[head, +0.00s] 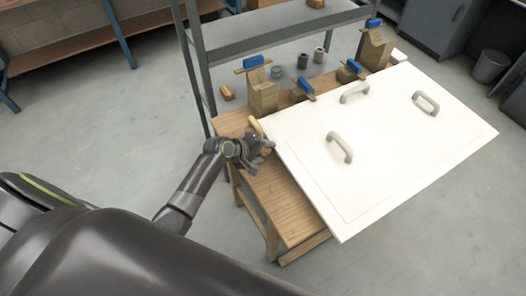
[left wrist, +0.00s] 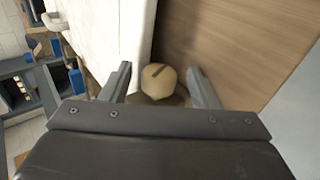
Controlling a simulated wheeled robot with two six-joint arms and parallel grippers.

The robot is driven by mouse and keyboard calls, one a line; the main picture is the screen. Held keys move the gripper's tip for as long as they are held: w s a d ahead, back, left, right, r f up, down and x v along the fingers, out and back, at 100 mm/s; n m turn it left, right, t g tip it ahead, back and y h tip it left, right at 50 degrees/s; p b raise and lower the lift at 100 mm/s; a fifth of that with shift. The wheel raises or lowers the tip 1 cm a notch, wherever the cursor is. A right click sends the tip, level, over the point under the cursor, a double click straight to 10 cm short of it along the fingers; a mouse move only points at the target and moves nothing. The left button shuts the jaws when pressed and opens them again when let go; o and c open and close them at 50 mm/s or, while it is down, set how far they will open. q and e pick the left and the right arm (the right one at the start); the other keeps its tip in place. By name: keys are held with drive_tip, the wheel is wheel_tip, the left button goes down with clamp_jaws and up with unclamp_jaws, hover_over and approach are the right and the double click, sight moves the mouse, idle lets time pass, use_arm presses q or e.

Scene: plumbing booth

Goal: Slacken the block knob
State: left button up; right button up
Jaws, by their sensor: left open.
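The left gripper is open. My right gripper is not in view.
A large white panel (head: 400,150) with three grey handles lies over the wooden bench (head: 285,200). A grey metal shelf frame (head: 270,42) rises behind. Floor is clear at left.

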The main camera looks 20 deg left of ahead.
use_arm(q)
drive_tip(key=c, duration=1)
drive_tip(key=shift+o, duration=0.2)
drive_tip(key=t+h+b, duration=0.1)
drive_tip(key=t+b, duration=0.1)
drive_tip(key=b, duration=0.3)
drive_tip(key=f+t+h+b, duration=0.1)
drive_tip(key=t+h+b, duration=0.1)
drive_tip(key=b, duration=0.4)
drive_tip(key=shift+s+a+f, duration=0.1)
drive_tip(key=shift+s+f, duration=0.05)
drive_tip(key=shift+b, duration=0.85)
drive_tip(key=shift+r+t, duration=0.25)
drive_tip(key=shift+t, duration=0.15)
drive_tip(key=o, duration=1)
drive_tip(key=shift+c, duration=0.2)
